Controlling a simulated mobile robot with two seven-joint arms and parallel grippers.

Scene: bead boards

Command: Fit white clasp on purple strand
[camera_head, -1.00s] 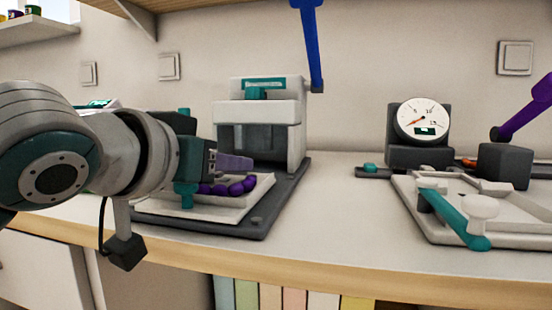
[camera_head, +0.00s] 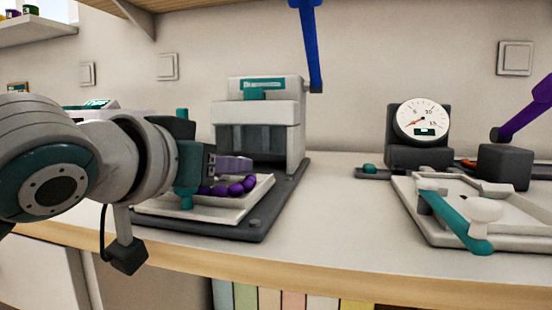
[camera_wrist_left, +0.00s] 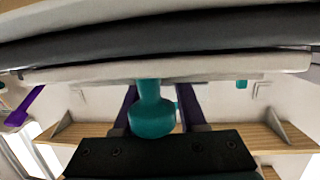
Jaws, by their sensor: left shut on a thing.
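The purple strand (camera_head: 235,187), a row of round beads, lies on the white tray (camera_head: 252,199) in front of the white-and-grey press. My left gripper (camera_head: 240,163) is just above the beads, its fingers pointing right in the head view. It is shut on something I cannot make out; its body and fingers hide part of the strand. In the left wrist view, a teal knob (camera_wrist_left: 152,118) stands between the two purple fingers, below a pale board edge (camera_wrist_left: 170,68). I cannot pick out the white clasp. My right gripper is not in view.
The press (camera_head: 258,120) stands on a dark base behind the strand's tray. A dial gauge (camera_head: 422,120) and a pale tray (camera_head: 435,222) with a teal lever (camera_head: 455,222) stand at right. Blue (camera_head: 308,45) and purple (camera_head: 525,106) bars reach in. The bench between is clear.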

